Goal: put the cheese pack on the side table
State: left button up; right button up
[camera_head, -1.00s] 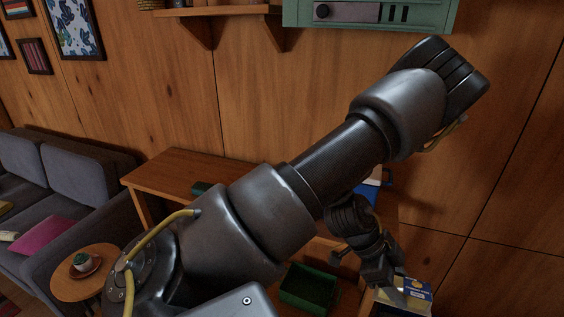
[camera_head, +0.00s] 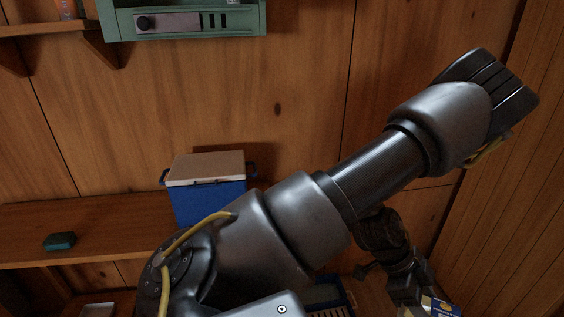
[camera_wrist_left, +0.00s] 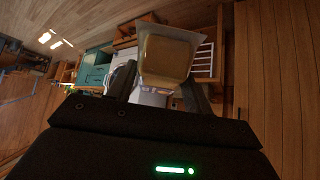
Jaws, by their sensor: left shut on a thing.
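The cheese pack (camera_head: 442,307) shows only in part at the bottom right of the head view, a small blue, yellow and white pack cut off by the frame edge. My left gripper (camera_head: 424,300) reaches down to it and is shut on it. In the left wrist view, the pack (camera_wrist_left: 168,52) is a pale tray-like shape held between the two fingers of my left gripper (camera_wrist_left: 157,90), raised above the floor. My right gripper is in neither view. I see no round side table in the head view now.
A blue cooler box (camera_head: 209,192) with a tan lid stands on a long wooden bench (camera_head: 110,222) against the timber wall. A small dark green item (camera_head: 60,241) lies on the bench. A green wall cabinet (camera_head: 185,20) hangs above. A teal cabinet (camera_wrist_left: 96,68) shows in the left wrist view.

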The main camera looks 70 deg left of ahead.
aim_at(103, 229)
jog(key=k, duration=2.05)
jog(key=u, duration=1.15)
